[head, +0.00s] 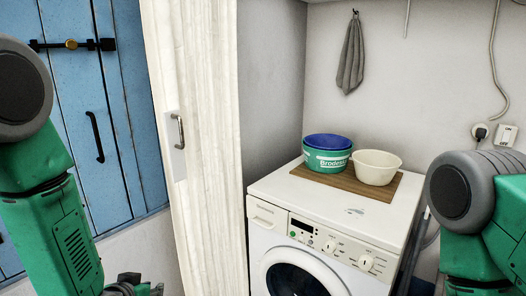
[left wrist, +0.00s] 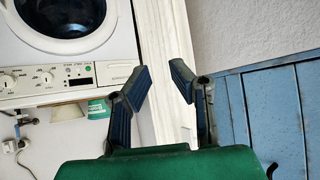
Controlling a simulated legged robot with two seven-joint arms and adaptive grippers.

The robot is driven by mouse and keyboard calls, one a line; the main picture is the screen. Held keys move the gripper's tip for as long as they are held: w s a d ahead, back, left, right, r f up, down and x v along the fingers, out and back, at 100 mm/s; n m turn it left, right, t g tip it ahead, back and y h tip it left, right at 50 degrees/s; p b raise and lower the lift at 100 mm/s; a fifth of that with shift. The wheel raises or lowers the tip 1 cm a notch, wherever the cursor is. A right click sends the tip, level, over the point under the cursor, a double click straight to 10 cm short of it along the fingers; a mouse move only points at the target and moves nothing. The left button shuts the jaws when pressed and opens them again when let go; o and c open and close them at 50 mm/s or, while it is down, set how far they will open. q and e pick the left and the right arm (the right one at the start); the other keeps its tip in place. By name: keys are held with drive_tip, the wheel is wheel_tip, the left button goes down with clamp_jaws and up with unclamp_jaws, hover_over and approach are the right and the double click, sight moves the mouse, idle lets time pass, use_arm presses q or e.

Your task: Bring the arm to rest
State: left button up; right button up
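My left arm comes in at the left of the head view.
A white washing machine (head: 330,222) stands in the middle, bearing a wooden board (head: 343,181), a green-blue tub (head: 327,158) and a cream bowl (head: 376,168). A white wooden door (head: 200,80) and blue doors (head: 85,130) are at the left. A grey cloth (head: 350,60) hangs behind.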

use_arm(q)
drive_tip(key=s+f+g, duration=0.3)
drive_tip(key=s+f, duration=0.2)
drive_tip(key=s, duration=0.5)
drive_tip(key=s+a+f+g, duration=0.1)
drive_tip(key=s+f+g, duration=0.2)
drive_tip(key=s, duration=0.8)
drive_tip(key=s+a+f+g, duration=0.1)
drive_tip(key=s+f+g, duration=0.2)
drive_tip(key=s+f, duration=0.5)
drive_tip(key=s+b, duration=0.1)
drive_tip(key=s, duration=0.1)
drive_tip(key=shift+s+a+g+y, duration=0.25)
drive_tip(key=shift+s+g+y, duration=0.05)
drive_tip(key=shift+y, duration=0.1)
drive_tip(key=shift+w+d, duration=0.1)
drive_tip(key=shift+w, duration=0.15)
